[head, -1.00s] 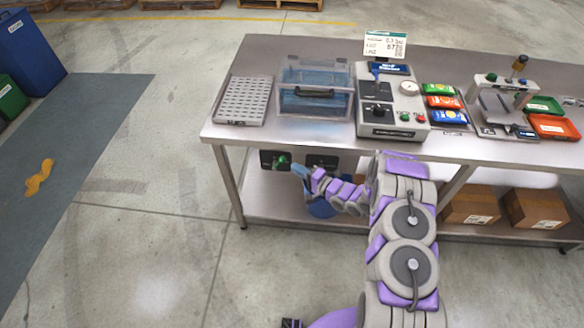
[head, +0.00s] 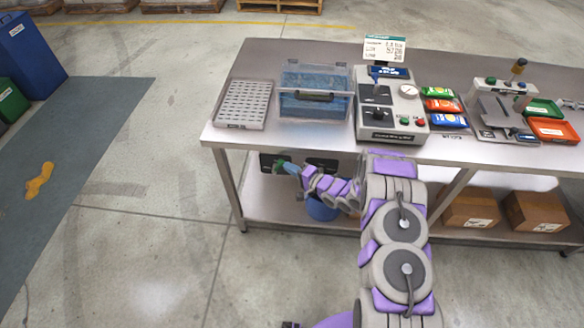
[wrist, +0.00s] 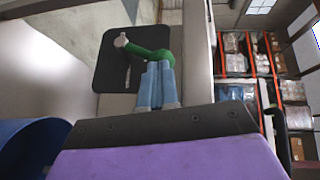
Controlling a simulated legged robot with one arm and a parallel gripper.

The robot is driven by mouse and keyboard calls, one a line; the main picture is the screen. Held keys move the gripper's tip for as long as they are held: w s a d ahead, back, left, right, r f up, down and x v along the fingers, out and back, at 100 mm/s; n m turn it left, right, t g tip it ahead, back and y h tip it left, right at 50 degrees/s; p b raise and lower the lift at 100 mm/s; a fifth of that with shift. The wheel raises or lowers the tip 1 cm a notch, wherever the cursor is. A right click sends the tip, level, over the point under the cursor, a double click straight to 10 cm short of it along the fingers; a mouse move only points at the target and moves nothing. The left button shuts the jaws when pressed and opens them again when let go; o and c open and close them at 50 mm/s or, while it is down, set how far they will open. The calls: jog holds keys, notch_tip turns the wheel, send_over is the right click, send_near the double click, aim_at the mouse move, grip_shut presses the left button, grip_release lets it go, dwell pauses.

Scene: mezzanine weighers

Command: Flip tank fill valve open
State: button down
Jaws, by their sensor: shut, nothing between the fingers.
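The fill valve shows as a green lever (wrist: 150,52) with a pale end, in front of a dark plate (wrist: 108,72) in the wrist view. In the head view the dark plate (head: 266,162) hangs under the table's front edge at left, and my gripper partly hides the green part. My gripper (wrist: 157,66) has blue fingers, shut together and empty. Its tips are at the green lever and seem to touch it. It also shows in the head view (head: 283,167). The clear tank (head: 316,106) with blue contents stands on the table above.
The steel table (head: 300,136) has a lower shelf with cardboard boxes (head: 470,208) at right. A blue bucket (head: 322,208) is under the table near my arm. A second dark plate (head: 322,160) is right of the valve. A perforated tray (head: 243,104) and a control box (head: 390,112) flank the tank.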

aim_at(280, 163)
jog(key=a+r+n+g+h+p, duration=0.1)
jog(key=a+r+h+p, duration=0.1)
jog(key=a+p, duration=0.1)
jog(key=shift+r+n+h+p, duration=0.25)
jog(key=shift+n+h+p, duration=0.15)
jog(key=shift+p, duration=0.5)
jog(key=shift+a+n+g+h+p, duration=0.3)
jog(key=shift+a+h+p, duration=0.05)
jog(key=shift+h+p, duration=0.3)
jog(key=shift+r, duration=0.1)
